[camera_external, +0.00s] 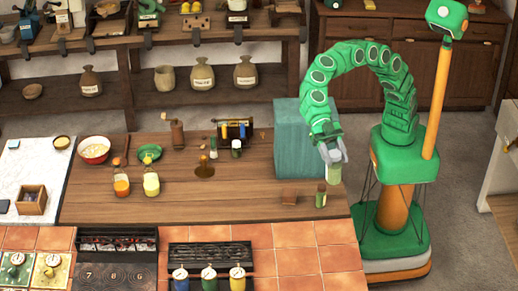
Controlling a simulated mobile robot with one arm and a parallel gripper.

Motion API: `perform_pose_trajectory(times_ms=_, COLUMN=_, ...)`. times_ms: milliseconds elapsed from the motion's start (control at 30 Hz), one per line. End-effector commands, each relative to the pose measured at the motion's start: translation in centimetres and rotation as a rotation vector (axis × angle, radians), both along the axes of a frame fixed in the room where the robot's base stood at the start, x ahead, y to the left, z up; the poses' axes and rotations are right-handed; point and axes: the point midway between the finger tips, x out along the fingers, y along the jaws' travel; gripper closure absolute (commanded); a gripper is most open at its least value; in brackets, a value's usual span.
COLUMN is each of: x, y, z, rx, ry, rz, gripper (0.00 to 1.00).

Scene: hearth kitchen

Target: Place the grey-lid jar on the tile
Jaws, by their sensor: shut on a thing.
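My gripper (333,154) is at the right end of the wooden counter, pointing down. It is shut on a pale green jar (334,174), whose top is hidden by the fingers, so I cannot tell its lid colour. The jar appears to be held above the counter. A small reddish-brown square piece (289,197), possibly the tile, lies on the counter left of the jar. A small dark green jar (321,196) stands between them, nearer the front. Terracotta tiles (295,234) also cover the front counter strip.
A teal box (300,140) stands just left of my gripper. Small jars (236,149), a spice rack (235,128) and a dark round piece (204,171) are further left. Two bottles (151,183) stand left of centre. The counter between bottles and square piece is clear.

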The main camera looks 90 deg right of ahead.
Motion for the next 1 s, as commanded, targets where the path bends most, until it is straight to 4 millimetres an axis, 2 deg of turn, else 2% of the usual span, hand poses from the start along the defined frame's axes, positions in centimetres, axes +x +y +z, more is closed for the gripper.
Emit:
perform_pose_trajectory(times_ms=367, x=-3.9, y=4.1, z=-0.2, rx=-0.001, ry=-0.001, rz=0.056, gripper=0.93)
perform_pose_trajectory(times_ms=567, x=-3.7, y=3.9, z=-2.4, rx=-0.001, ry=0.002, rz=0.052, gripper=0.93)
perform_pose_trajectory(times_ms=833, x=-3.8, y=3.9, z=-6.3, rx=-0.002, ry=0.003, rz=0.053, gripper=0.93)
perform_pose_trajectory(times_ms=967, x=-3.8, y=3.9, z=-9.7, rx=-0.004, ry=0.005, rz=0.053, gripper=0.93)
perform_pose_trajectory(times_ms=1000, x=-3.8, y=3.9, z=-11.2, rx=-0.004, ry=0.007, rz=0.054, gripper=0.93)
